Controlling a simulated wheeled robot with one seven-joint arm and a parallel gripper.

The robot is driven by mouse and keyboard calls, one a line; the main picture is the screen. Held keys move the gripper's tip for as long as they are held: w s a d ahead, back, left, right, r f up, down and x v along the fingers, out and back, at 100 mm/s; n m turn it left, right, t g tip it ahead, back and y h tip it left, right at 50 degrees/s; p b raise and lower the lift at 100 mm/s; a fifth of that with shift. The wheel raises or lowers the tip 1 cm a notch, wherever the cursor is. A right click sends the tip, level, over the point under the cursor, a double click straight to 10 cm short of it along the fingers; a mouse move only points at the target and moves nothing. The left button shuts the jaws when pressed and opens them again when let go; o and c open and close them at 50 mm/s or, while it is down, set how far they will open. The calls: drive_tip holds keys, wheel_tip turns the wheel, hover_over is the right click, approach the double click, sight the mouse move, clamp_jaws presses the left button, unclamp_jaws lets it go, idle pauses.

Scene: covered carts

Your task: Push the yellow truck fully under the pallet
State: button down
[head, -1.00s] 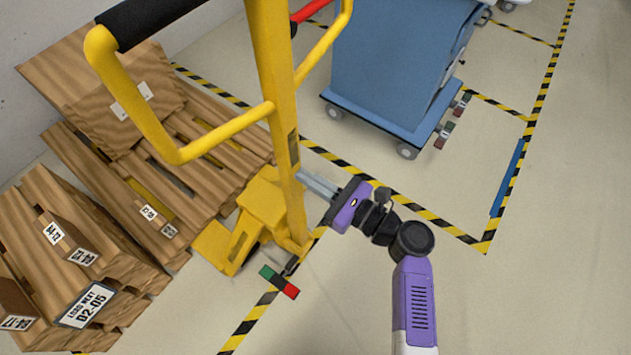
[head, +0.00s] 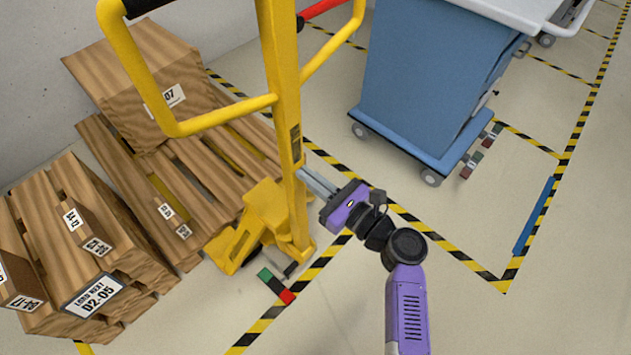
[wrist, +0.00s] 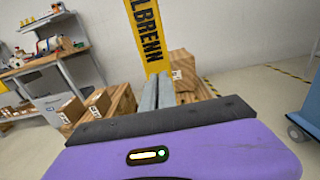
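The yellow truck (head: 266,203) has a tall mast and a looped handle with a black grip. It stands at the near right end of the wooden pallet (head: 188,228). Yellow shows between the pallet slats, so its forks are at least partly under it; the body is outside. How deep the forks reach is hidden. My gripper (head: 302,176) is shut and empty, its two grey fingers side by side, with the tips at the mast's right side. Contact is not certain. The wrist view shows the fingers (wrist: 158,92) pointing at the lettered yellow mast (wrist: 148,35).
A large wooden box (head: 150,90) sits on the pallet. A stacked, labelled wooden load (head: 75,235) stands at left. A blue covered cart (head: 425,80) is at upper right. Black-and-yellow floor tape (head: 440,240) and a green-black-red marker (head: 277,287) lie nearby. Floor is clear at lower right.

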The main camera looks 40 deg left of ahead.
drive_tip(key=shift+a+b, duration=0.6)
drive_tip(key=shift+a, duration=1.15)
drive_tip(key=shift+a+b, duration=1.5)
drive_tip(key=shift+a, duration=1.65)
drive_tip(key=d+p, duration=0.3)
drive_tip(key=d, duration=0.4)
drive_tip(key=shift+p, duration=0.4)
drive_tip(key=shift+d, duration=0.1)
